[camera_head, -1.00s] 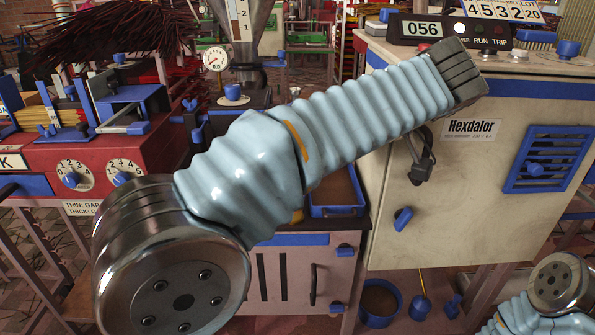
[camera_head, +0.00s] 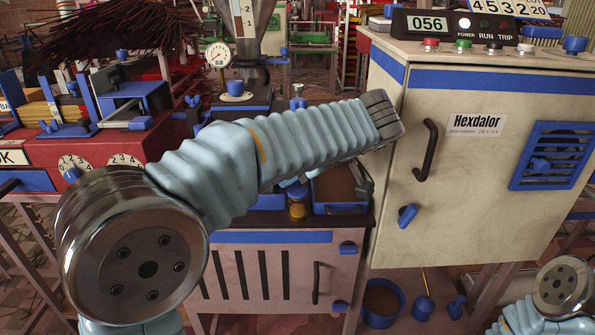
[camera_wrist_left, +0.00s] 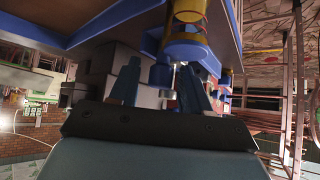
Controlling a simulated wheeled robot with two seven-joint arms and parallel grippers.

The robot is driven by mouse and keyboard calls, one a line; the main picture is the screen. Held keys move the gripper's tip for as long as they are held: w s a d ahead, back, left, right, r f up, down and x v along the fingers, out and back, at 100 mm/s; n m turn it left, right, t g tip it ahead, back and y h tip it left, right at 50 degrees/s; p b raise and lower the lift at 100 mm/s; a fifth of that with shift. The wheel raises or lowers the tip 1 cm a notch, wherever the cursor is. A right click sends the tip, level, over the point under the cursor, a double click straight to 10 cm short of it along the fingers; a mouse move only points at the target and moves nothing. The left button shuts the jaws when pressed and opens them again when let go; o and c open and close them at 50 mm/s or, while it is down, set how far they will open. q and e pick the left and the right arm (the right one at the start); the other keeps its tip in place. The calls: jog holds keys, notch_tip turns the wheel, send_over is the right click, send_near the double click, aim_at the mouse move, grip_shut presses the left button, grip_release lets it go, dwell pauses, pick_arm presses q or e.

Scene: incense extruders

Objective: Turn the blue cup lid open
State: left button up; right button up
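A small amber jar (camera_head: 297,208) with a blue top (camera_head: 297,191) stands on the dark counter, just below my left forearm in the head view; it best matches the blue cup lid, though I cannot be sure. In the left wrist view, an amber jar (camera_wrist_left: 187,14) with a blue band (camera_wrist_left: 188,47) shows at the top, beyond the fingertips. My left gripper (camera_wrist_left: 160,76) has its two fingers spread apart, with nothing clearly between them. In the head view my left arm hides most of this gripper. My right gripper is out of view; only part of that arm shows at lower right.
A blue-rimmed tray (camera_head: 340,208) lies on the counter right of the jar. A cream cabinet (camera_head: 460,210) with a dark handle (camera_head: 426,150) stands close at the right.

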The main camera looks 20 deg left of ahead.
pick_arm(q)
grip_shut()
